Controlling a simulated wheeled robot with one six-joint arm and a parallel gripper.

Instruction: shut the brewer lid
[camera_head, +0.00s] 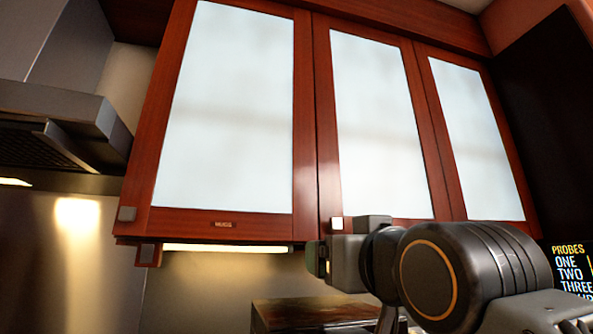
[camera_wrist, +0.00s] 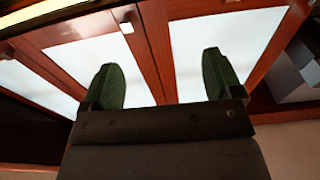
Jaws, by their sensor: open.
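No brewer or brewer lid can be made out for certain in either view. A dark brown box-like thing (camera_head: 312,314) shows at the bottom of the head view, cut off by the frame; I cannot tell what it is. My gripper (camera_wrist: 160,75) is open and empty, its two green fingers spread apart in the wrist view. In the head view my gripper (camera_head: 318,260) is partly seen, raised in front of the cabinets' lower edge and above the brown box. My wrist and arm hide what lies behind them at the lower right.
Red-brown wall cabinets (camera_head: 232,110) with frosted panels fill the upper middle; they also show in the wrist view (camera_wrist: 140,45). A range hood (camera_head: 55,125) is at the left. A dark panel with a lettered sign (camera_head: 572,270) stands at the right. A lit strip (camera_head: 225,247) runs under the cabinets.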

